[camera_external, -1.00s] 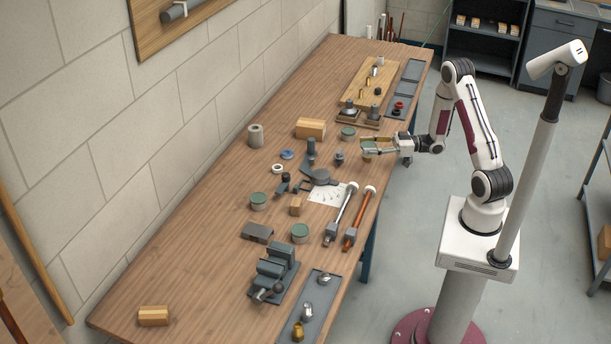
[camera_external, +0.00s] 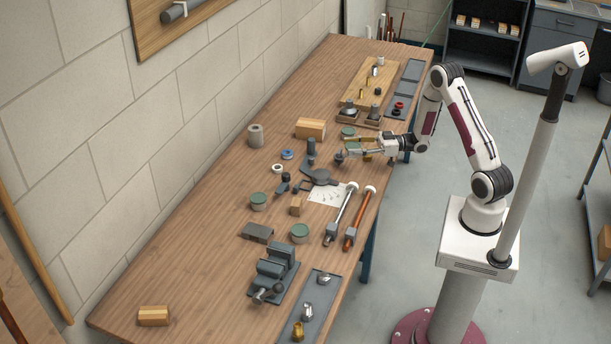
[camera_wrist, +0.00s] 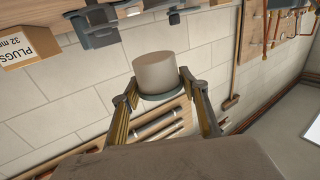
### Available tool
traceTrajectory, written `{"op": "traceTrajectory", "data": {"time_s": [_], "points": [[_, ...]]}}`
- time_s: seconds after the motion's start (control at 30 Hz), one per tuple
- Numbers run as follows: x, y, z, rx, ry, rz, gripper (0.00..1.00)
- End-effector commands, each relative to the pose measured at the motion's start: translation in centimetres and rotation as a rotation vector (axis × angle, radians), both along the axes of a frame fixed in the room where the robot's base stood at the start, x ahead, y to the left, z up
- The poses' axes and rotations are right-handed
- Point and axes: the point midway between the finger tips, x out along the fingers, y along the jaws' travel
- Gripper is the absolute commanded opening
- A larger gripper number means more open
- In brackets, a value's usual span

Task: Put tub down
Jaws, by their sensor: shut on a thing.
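My gripper (camera_external: 355,150) is shut on a tub (camera_wrist: 160,72). In the wrist view the tub is beige with a grey-green lid, and the two fingers lie on either side of it. In the external view the held tub (camera_external: 353,146) is small and partly covered by the fingers, over the right side of the workbench (camera_external: 205,262). I cannot tell whether it touches the bench. Similar green-lidded tubs stand on the bench: one (camera_external: 348,131) just behind my gripper, one (camera_external: 258,201) at the left and one (camera_external: 300,233) nearer the front.
A wooden fitting board (camera_external: 368,88) lies behind my gripper. A cardboard box (camera_external: 310,128) and dark tools (camera_external: 318,176) lie left of it, with two pipe wrenches (camera_external: 359,218) nearer the front. A vise (camera_external: 275,272) stands farther forward.

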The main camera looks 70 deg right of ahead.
Motion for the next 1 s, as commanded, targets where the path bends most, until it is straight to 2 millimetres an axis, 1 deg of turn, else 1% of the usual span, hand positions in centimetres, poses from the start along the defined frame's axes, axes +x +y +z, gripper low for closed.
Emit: {"op": "traceTrajectory", "data": {"time_s": [0.03, 0.1, 0.27, 0.47, 0.6, 0.8, 0.97, 1.0], "points": [[1.4, -0.3, 0.0, -0.003, -0.004, -0.008, 0.20], [3.2, -1.0, 0.0, -0.004, -0.004, -0.029, 0.20], [7.2, -2.7, 0.3, -0.003, -0.004, -0.088, 0.20], [12.3, -5.3, 1.3, -0.002, -0.004, -0.180, 0.20], [15.6, -7.3, 2.4, -0.002, -0.005, -0.256, 0.20], [19.9, -10.5, 4.6, -0.001, -0.006, -0.376, 0.20], [22.6, -13.7, 6.6, 0.001, -0.006, -0.484, 0.20], [23.1, -14.6, 7.1, 0.001, -0.006, -0.512, 0.20]]}}
